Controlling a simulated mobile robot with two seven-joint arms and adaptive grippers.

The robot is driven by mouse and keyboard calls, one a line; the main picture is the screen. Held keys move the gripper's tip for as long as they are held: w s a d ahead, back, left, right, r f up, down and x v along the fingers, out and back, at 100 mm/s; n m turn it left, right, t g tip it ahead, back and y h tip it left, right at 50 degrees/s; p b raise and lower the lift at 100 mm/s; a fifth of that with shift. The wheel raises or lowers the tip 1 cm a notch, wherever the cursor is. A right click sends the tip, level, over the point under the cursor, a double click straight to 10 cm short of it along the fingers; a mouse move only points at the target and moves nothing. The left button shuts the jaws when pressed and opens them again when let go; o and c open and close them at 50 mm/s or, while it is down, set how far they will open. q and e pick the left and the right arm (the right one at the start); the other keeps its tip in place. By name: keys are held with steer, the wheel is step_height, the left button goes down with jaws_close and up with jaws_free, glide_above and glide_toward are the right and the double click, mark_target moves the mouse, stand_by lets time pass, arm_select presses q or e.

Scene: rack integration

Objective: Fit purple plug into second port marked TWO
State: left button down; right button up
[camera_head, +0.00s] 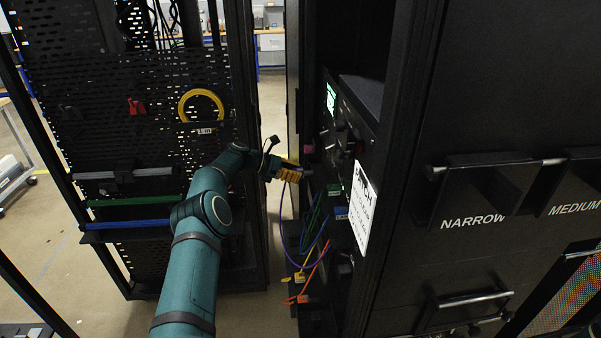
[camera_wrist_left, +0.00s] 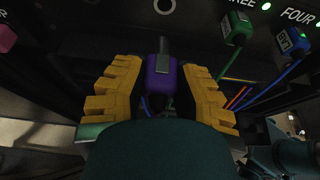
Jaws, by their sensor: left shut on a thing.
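My left gripper (camera_head: 290,172) is at the rack's dark port panel, its yellow fingers pointing right. In the left wrist view, the fingers (camera_wrist_left: 162,85) are shut on the purple plug (camera_wrist_left: 161,78), one on each side. The plug's grey tip points up in that view toward a round pale port (camera_wrist_left: 164,6) on the panel, with a visible gap between them. The label of this port is not readable. A purple cable (camera_head: 284,230) hangs in a loop below the gripper. My right gripper is out of view.
A pink plug (camera_wrist_left: 7,38) sits left of the round port. A green plug (camera_wrist_left: 236,27) and a blue plug (camera_wrist_left: 292,40) sit to its right, under labels ending "REE" and reading "FOUR". A white printed sheet (camera_head: 362,208) hangs right of the panel. Loose cables hang below.

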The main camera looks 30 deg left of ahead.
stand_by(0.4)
arm_select(q)
steer(key=shift+w+d, duration=0.75)
steer(key=shift+d, duration=0.3)
steer(key=shift+w+d, duration=0.7)
steer(key=shift+d, duration=0.35)
steer(key=shift+w+d+b, duration=0.1)
steer(key=shift+d+b, duration=0.05)
steer(key=shift+b, duration=0.15)
steer(key=shift+w+d+r, duration=0.15)
steer(key=shift+d, duration=0.05)
stand_by(1.9)
stand_by(2.7)
